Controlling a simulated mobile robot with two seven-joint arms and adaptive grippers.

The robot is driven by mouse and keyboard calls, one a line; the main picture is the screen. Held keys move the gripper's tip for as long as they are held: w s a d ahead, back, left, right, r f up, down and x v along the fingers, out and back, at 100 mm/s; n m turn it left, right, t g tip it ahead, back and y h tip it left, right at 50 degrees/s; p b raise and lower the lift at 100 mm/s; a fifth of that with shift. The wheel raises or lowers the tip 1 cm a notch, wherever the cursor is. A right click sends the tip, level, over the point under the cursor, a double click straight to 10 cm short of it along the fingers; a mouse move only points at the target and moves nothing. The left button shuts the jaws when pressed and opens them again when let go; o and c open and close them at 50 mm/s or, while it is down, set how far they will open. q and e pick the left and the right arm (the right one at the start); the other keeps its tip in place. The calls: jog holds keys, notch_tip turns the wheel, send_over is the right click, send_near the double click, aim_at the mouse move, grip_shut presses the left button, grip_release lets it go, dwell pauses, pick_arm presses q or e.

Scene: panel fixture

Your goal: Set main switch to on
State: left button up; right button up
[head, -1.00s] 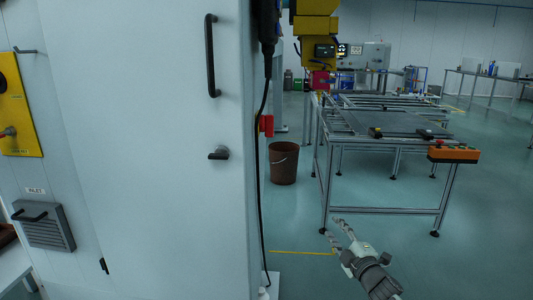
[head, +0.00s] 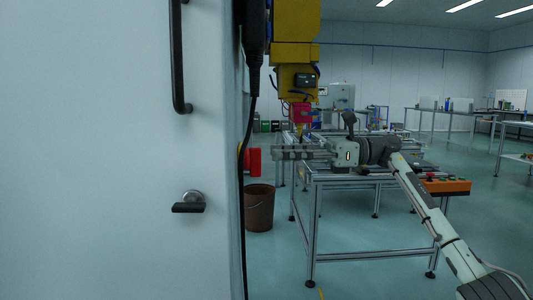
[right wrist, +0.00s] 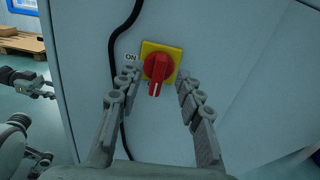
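The main switch is a red rotary knob (right wrist: 158,68) on a yellow plate (right wrist: 174,50), mounted on the side of the grey cabinet. Its handle points downward, tilted slightly left in the right wrist view. An "ON" label (right wrist: 130,57) sits at the plate's left. In the head view the switch (head: 252,160) shows edge-on as a red piece. My right gripper (head: 277,153) is open and points at the switch; its fingers stand either side of the knob, apparently with nothing held. Dark arm parts, probably my left arm, show at the left of the right wrist view; its finger state is unclear.
The cabinet front (head: 120,150) fills the left, with a long handle (head: 178,60) and a small latch (head: 190,203). A black cable (right wrist: 112,50) hangs left of the switch. A brown bucket (head: 259,210) and a frame table (head: 350,178) stand behind.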

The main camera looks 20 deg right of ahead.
aim_at(252, 162)
jog(key=x, duration=0.3)
jog(key=shift+w+a, duration=0.2)
jog(key=shift+a, duration=0.15)
grip_shut()
